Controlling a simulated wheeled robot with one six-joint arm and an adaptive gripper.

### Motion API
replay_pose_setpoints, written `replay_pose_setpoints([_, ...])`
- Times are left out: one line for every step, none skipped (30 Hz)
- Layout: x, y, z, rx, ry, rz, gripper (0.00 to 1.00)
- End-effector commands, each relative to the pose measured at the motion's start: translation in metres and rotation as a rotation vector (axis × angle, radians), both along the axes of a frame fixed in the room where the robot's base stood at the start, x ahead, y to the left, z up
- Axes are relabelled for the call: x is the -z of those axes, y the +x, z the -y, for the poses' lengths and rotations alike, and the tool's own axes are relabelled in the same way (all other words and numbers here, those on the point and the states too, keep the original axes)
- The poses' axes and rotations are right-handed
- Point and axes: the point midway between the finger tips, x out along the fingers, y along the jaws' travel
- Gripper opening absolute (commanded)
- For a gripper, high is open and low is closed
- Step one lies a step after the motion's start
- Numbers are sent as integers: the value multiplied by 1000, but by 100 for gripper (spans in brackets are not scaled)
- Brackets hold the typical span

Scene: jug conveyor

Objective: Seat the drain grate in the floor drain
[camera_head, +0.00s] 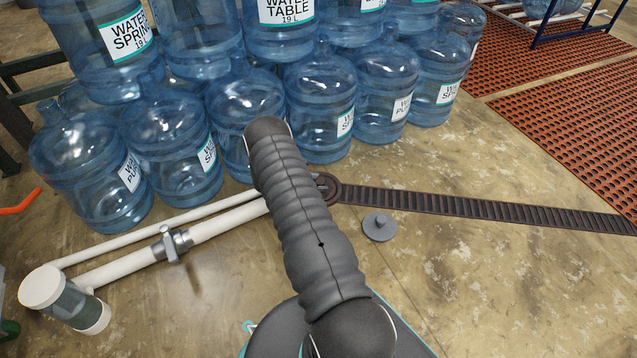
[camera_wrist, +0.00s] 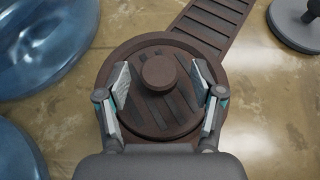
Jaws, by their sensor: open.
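In the wrist view the drain grate (camera_wrist: 146,108) is a round brown slotted disc with a raised knob (camera_wrist: 158,72) on top. It lies within the round rim of the floor drain (camera_wrist: 106,66); I cannot tell whether it is fully flush. My gripper (camera_wrist: 161,84) is open above the grate, with one finger on each side of the knob and a gap to it on both sides. In the head view the drain's rim (camera_head: 333,191) shows beside my arm, which hides the grate and the gripper.
A slotted channel (camera_head: 480,207) runs right from the drain. A grey disc with a knob (camera_head: 379,228) lies on the floor close by. Blue water jugs (camera_head: 320,105) stand stacked behind. White pipes (camera_head: 130,262) lie at left. Red mats (camera_head: 560,115) cover the upper right floor.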

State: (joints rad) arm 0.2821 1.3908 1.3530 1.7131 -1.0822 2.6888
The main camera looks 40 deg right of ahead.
Motion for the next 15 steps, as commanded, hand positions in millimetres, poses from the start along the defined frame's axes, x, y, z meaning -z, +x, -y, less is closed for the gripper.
replay_pose_setpoints([-3,2,-6,-3,0,1,67])
replay_pose_setpoints([-5,3,-9,-4,0,1,67])
replay_pose_setpoints([-9,4,-15,-4,0,0,67])
replay_pose_setpoints([-12,5,-19,-4,0,1,67])
replay_pose_setpoints([-15,7,-24,-4,-1,2,67])
replay_pose_setpoints([-18,8,-31,-5,-1,1,67])
replay_pose_setpoints([-21,9,-36,-5,-2,1,67])
replay_pose_setpoints([-24,10,-42,-4,-1,1,67])
replay_pose_setpoints([-28,12,-49,-4,-1,2,67])
replay_pose_setpoints([-31,13,-54,-4,-1,2,67])
replay_pose_setpoints([-34,14,-59,-4,-1,2,67])
replay_pose_setpoints([-37,15,-65,-4,-1,2,67])
replay_pose_setpoints([-40,16,-70,-4,-1,2,67])
replay_pose_setpoints([-43,17,-74,-4,-2,1,67])
replay_pose_setpoints([-45,17,-79,-3,-2,1,67])
